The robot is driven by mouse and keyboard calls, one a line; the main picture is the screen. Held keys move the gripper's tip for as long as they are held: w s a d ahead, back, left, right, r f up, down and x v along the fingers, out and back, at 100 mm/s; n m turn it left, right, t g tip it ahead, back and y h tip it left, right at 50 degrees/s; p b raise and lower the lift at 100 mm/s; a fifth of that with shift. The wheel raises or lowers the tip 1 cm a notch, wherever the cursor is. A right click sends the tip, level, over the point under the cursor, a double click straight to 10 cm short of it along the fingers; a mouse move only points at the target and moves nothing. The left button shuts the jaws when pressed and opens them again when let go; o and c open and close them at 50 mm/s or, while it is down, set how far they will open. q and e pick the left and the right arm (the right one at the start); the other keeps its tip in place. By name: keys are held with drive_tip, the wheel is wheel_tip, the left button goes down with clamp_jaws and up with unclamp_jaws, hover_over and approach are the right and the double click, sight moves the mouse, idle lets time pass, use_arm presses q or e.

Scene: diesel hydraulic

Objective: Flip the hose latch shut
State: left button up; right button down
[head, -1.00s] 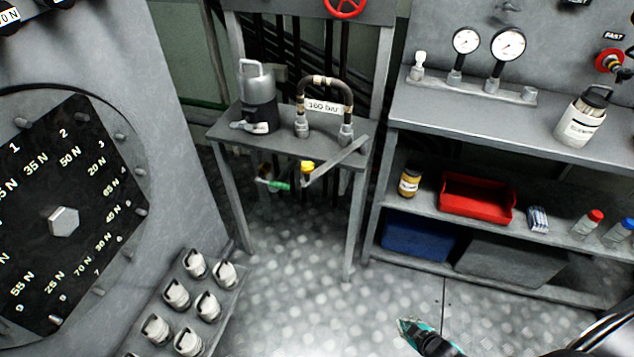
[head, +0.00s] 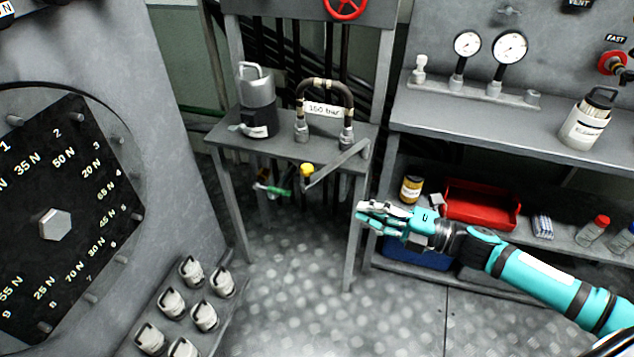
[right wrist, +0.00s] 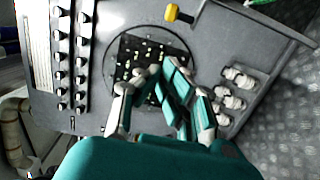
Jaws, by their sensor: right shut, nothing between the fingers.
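A black hose (head: 348,100) with beige bands arches over a small grey table, its two ends in metal fittings. A "160 bar" tag (head: 322,110) hangs across it. A long grey lever (head: 338,165) slants along the table's front right edge, with a yellow knob (head: 307,169) by its lower left end; I cannot tell whether this lever is the hose latch. My right gripper (head: 364,214) is shut and empty, below and right of the lever, apart from it. In the right wrist view its fingers (right wrist: 158,78) point at the numbered panel. My left gripper is not in view.
A grey canister (head: 257,92) stands on the small table (head: 222,132) left of the hose. A shelf at right holds a red tray (head: 482,205), a jar (head: 411,189) and bottles. A numbered panel (head: 90,215) stands at left. The floor in the middle is clear.

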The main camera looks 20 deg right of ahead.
use_arm(q)
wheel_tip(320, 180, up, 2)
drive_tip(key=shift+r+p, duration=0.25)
drive_tip(key=shift+p, duration=0.95)
use_arm(e)
drive_tip(key=w+d+x, duration=0.2)
drive_tip(key=x, duration=1)
drive_tip(key=shift+w+a, duration=0.3)
drive_tip(key=shift+w, duration=0.05)
